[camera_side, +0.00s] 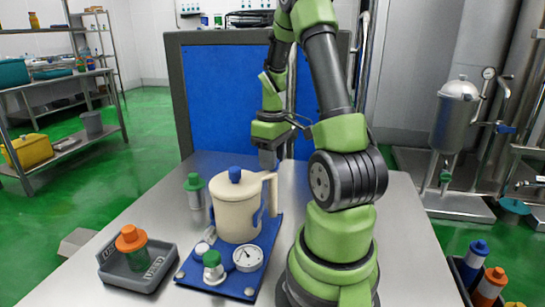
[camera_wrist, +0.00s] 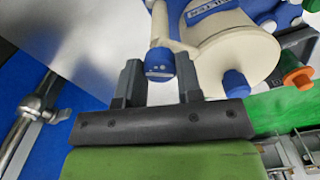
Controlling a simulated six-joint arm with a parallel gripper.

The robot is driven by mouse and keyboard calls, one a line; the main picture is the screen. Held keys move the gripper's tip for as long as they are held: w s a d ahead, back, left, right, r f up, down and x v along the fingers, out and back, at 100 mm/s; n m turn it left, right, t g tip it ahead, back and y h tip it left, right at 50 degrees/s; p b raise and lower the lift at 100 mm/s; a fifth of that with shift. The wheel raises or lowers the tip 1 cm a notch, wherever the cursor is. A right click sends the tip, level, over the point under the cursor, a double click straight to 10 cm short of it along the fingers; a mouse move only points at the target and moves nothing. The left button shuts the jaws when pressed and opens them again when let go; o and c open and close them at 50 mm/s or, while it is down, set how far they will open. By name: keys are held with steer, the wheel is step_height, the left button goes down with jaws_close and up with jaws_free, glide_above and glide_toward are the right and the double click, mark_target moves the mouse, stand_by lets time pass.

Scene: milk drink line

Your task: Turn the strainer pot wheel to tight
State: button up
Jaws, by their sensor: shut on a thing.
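The cream strainer pot (camera_side: 238,211) with a blue lid knob (camera_side: 235,174) stands upright on a blue base plate (camera_side: 232,286). Its cream handle (camera_side: 271,190) is on the right side. My gripper (camera_side: 268,160) is above and behind this handle, pointing down. In the wrist view, the two fingers of my gripper (camera_wrist: 160,66) are on either side of the handle's blue-faced end (camera_wrist: 160,63), shut on it. The pot (camera_wrist: 236,57) fills the upper right there, with part of a blue label visible. No separate wheel or tight mark can be made out.
A round gauge (camera_side: 248,258) and a green-topped valve (camera_side: 212,266) sit at the plate's front. A green-capped bottle (camera_side: 194,191) stands left of the pot. A grey tray (camera_side: 170,262) holds an orange-capped bottle (camera_side: 131,240). The table's back left is clear.

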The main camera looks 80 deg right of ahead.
steer(key=m, duration=1.1)
steer(key=shift+m, duration=0.5)
steer(key=o, duration=0.9)
steer(key=shift+o, duration=0.2)
step_height(320, 180, up, 10)
stand_by(0.3)
